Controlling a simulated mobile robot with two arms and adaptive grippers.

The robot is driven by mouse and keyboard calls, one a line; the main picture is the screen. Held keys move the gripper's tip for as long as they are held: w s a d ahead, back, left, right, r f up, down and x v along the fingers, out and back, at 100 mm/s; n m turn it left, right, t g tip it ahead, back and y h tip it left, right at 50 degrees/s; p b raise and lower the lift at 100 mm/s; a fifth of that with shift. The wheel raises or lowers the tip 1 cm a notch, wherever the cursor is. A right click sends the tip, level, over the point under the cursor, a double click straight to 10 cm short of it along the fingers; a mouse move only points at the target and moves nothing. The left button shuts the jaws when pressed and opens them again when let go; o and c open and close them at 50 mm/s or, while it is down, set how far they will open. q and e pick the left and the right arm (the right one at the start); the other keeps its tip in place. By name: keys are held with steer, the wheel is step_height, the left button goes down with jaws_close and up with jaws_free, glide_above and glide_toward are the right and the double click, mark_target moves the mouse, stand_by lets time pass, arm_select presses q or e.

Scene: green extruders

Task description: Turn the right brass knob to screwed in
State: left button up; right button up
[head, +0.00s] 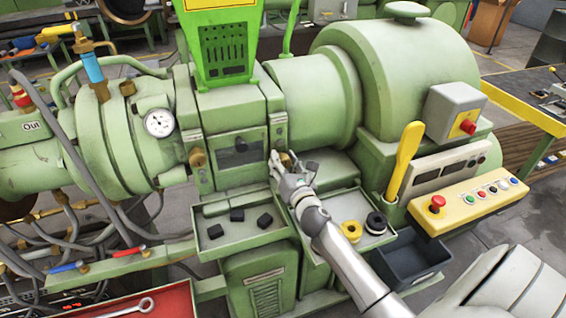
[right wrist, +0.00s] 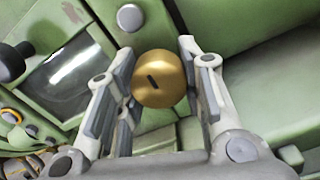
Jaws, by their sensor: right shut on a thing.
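The right brass knob (right wrist: 163,92) is round and gold with a short dark slot in its face, slightly tilted in the right wrist view. It sits at the right side of the green window panel, and only a little of it shows in the head view. My right gripper (head: 284,165) reaches it from the front right. In the right wrist view, the fingers stand on either side of the knob, shut on it. The left brass knob (head: 197,158) is on the panel's other side. I cannot tell how deep the right knob sits. My left gripper is out of view.
Green trays below the panel hold black blocks (head: 237,215) and yellow and black rings (head: 352,230). A dark bin (head: 410,262) and a yellow control box (head: 470,203) stand to the right. A yellow lever (head: 404,160) rises nearby. A red tray with a wrench (head: 128,309) is at lower left.

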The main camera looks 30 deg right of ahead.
steer(key=m, duration=0.4)
steer(key=shift+m, duration=0.4)
steer(key=m, duration=0.4)
steer(key=shift+a+r, duration=0.1)
steer(key=m, duration=0.8)
steer(key=shift+r+m+p, duration=0.15)
steer(key=shift+m+p, duration=0.15)
steer(key=shift+p, duration=0.05)
steer(key=m+p, duration=0.1)
steer(key=m, duration=0.3)
steer(key=shift+r+m, duration=0.1)
steer(key=shift+m, duration=0.2)
steer(key=m+p, duration=0.1)
steer(key=m, duration=0.3)
steer(key=shift+m, duration=0.3)
steer(key=m+p, duration=0.1)
steer(key=m, duration=0.3)
steer(key=shift+d+m, duration=0.15)
steer(key=shift+m, duration=1.05)
steer(key=shift+d+m, duration=0.1)
steer(key=shift+m, duration=1.1)
